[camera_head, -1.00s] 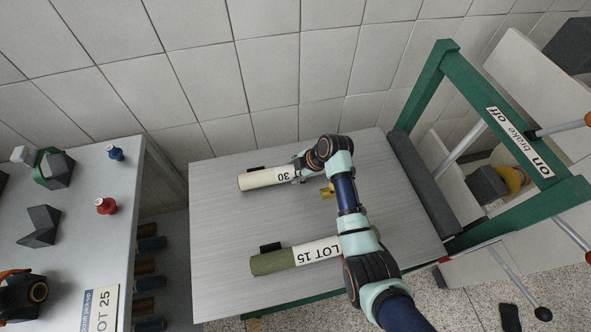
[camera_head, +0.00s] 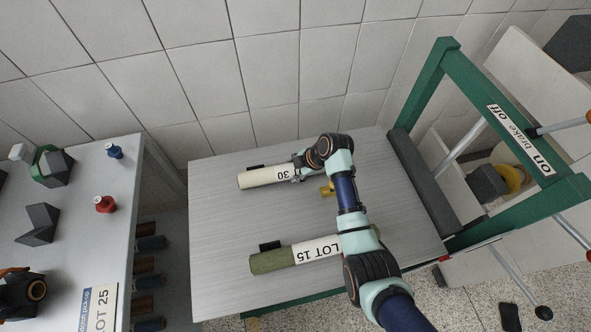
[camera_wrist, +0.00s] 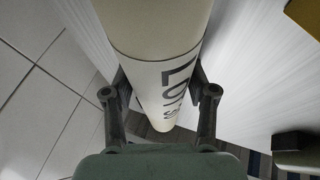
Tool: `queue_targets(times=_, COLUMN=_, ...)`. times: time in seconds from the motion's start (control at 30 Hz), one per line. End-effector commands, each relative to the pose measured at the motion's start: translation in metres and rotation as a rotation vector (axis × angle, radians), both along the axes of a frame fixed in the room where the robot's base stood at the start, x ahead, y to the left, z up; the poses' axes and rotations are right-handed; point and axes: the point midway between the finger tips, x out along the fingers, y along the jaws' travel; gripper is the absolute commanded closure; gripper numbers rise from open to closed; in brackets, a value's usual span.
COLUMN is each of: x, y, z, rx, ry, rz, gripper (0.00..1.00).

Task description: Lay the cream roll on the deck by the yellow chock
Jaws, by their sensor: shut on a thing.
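In the wrist view the cream roll (camera_wrist: 150,30) runs between the two fingers of my gripper (camera_wrist: 158,92). The yellow chock (camera_head: 327,190) is on the deck, just right of and in front of the roll's held end, partly hidden by my arm. A black chock (camera_head: 256,167) is behind the roll. I cannot tell whether the roll's underside touches the deck.
An olive roll (camera_head: 272,262) labelled LOT 15 lies nearer the front, with a black chock (camera_head: 269,246) behind it. Clear deck lies between the rolls. A green frame (camera_head: 425,85) and dark roller (camera_head: 420,185) bound the right. A tiled wall (camera_head: 270,70) stands behind.

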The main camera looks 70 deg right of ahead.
Motion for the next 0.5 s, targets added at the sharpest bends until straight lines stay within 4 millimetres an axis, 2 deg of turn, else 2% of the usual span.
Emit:
queue_targets(times=0.03, x=-0.0036, y=0.0028, z=-0.014, rx=0.006, ry=0.014, rz=-0.002, gripper=0.98)
queue_targets(times=0.23, x=-0.0041, y=0.003, z=-0.0175, rx=0.004, ry=0.015, rz=-0.003, gripper=0.97)
queue_targets(times=0.27, x=-0.0041, y=0.0031, z=-0.0177, rx=0.004, ry=0.015, rz=-0.003, gripper=1.0)
queue_targets(times=0.4, x=-0.0041, y=0.003, z=-0.0181, rx=0.004, ry=0.015, rz=-0.002, gripper=1.0)
queue_targets(times=0.43, x=-0.0042, y=0.0031, z=-0.0182, rx=0.004, ry=0.015, rz=-0.002, gripper=0.34)
queue_targets(times=0.5, x=-0.0043, y=0.0028, z=-0.0179, rx=0.004, ry=0.015, rz=-0.002, gripper=0.22)
